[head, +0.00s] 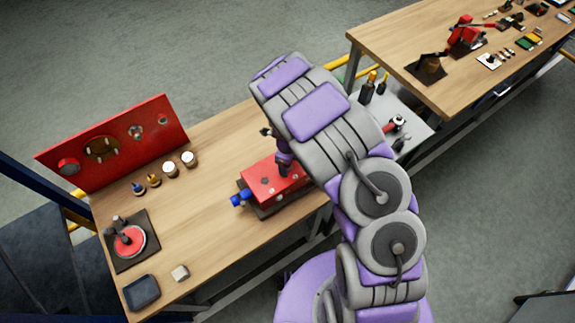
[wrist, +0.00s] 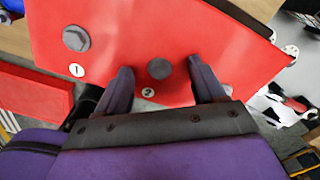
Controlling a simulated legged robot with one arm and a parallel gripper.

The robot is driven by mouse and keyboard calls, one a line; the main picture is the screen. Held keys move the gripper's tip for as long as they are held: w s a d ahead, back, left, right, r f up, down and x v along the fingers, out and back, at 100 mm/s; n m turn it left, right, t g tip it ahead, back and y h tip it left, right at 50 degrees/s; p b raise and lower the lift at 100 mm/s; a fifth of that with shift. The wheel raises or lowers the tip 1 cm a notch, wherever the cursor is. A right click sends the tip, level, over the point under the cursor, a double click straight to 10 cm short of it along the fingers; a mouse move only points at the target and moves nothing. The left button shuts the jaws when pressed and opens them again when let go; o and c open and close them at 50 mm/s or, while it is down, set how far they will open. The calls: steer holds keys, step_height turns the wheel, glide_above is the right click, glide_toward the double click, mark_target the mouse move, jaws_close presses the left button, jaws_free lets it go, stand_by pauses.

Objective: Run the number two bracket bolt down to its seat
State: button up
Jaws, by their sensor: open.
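In the wrist view the number two bolt (wrist: 160,68) is a grey round head on the red bracket (wrist: 200,30), just above the white "2" label (wrist: 148,93). My open gripper (wrist: 163,80) has one finger on each side of this bolt, with a visible gap on both sides. The number one bolt (wrist: 76,38) is a grey hex head at the upper left, with its "1" label (wrist: 76,70) below it. How far either bolt stands off the bracket is hard to tell. In the head view the red bracket (head: 262,180) sits on the bench, partly hidden by my arm and gripper (head: 284,172).
The wooden bench (head: 215,225) holds a red upright panel (head: 115,142), small cups (head: 170,170), a round red part (head: 128,240) on a dark mat and a dark tray (head: 142,292). A grey tool shelf (head: 410,130) and a second bench (head: 385,40) lie to the right.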

stand_by(0.4)
steer(key=shift+r+p, duration=1.1)
steer(key=shift+r, duration=2.4)
